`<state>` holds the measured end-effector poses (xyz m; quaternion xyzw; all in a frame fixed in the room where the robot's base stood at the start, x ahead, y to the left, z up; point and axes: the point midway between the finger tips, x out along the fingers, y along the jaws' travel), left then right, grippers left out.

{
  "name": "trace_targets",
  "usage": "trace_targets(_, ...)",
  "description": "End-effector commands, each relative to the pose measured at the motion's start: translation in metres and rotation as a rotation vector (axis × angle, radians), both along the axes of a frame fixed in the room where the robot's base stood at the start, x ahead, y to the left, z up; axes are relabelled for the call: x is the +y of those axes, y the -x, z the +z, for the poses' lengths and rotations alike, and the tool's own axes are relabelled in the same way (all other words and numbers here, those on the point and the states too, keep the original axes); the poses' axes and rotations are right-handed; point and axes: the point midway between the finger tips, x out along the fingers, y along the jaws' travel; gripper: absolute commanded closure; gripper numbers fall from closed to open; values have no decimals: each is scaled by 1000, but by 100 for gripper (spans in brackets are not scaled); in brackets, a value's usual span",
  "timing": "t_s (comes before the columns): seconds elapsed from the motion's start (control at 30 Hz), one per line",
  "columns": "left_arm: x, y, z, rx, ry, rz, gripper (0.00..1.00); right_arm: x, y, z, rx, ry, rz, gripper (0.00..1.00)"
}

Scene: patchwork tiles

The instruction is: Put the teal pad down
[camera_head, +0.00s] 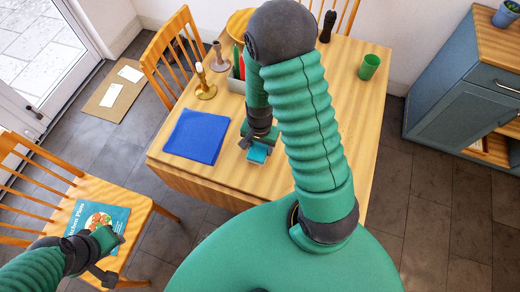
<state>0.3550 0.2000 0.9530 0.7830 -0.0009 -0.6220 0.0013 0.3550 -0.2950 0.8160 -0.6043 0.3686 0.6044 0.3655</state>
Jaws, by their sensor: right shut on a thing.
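The teal pad (257,154) is a small block with a light blue-teal top, at the near part of the wooden table (185,171), right of a blue folded cloth. My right gripper (258,141) points down and is shut on the pad. I cannot tell whether the pad touches the tabletop or hangs just above it. My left gripper (112,274) is at the lower left, by the chair seat with a cookbook, away from the pad. Its fingers are too unclear to tell open from shut.
The blue cloth (197,136) lies left of the pad. A candle holder (205,88), a utensil holder (236,83) and a green cup (369,67) stand farther back. The cookbook (97,222) lies on a chair (140,211). Bare tabletop shows right of my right arm.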

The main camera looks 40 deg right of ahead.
Motion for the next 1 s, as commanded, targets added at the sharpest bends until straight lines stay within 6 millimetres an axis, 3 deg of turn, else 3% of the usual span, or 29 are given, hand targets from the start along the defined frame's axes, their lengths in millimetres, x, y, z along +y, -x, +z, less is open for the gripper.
trace_targets(0.2,0,0,-4,1,0,0,68,-2,0,-34,4,-4,-3,88)
trace_targets(0.37,0,0,-4,1,0,0,68,-2,-1,-35,2,-2,-2,88)
trace_targets(0.4,0,0,-4,1,0,0,68,-2,0,-35,2,-2,-2,43)
trace_targets(0.57,0,0,-4,0,0,0,68,-1,0,-35,2,-1,-2,22)
trace_targets(0.87,0,0,-4,1,0,0,68,-2,0,-33,1,-2,-1,22)
trace_targets(1.0,0,0,0,1,0,0,68,-2,-2,-15,-2,0,0,22)
